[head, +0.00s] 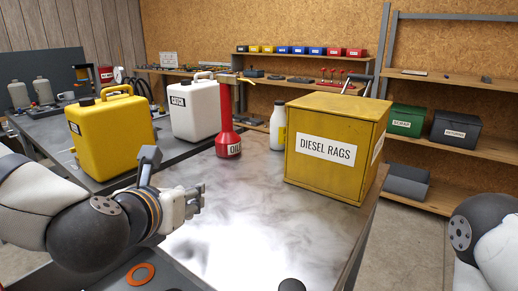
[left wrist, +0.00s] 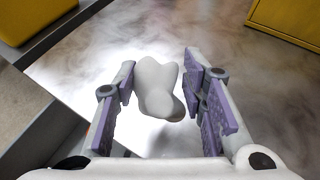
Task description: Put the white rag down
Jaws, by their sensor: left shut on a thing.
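The white rag (left wrist: 157,88) is a small, smooth, lumpy bundle between the fingers of my left gripper (left wrist: 160,95) in the left wrist view. The gripper is shut on it. Behind the rag is the bright, smeared metal tabletop (head: 265,215); I cannot tell how far above the surface the rag is. In the head view my left gripper (head: 194,201) is over the table's near left part, and the rag cannot be made out clearly from the pale fingers. My right gripper is out of view; only part of that arm shows at the right edge.
A yellow box labelled DIESEL RAGS (head: 332,147) stands at the table's right. A red OIL can (head: 228,132) and white bottle (head: 278,128) stand behind. A yellow jerrycan (head: 112,135) and white jerrycan (head: 193,108) are on the left bench. The table's middle is clear.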

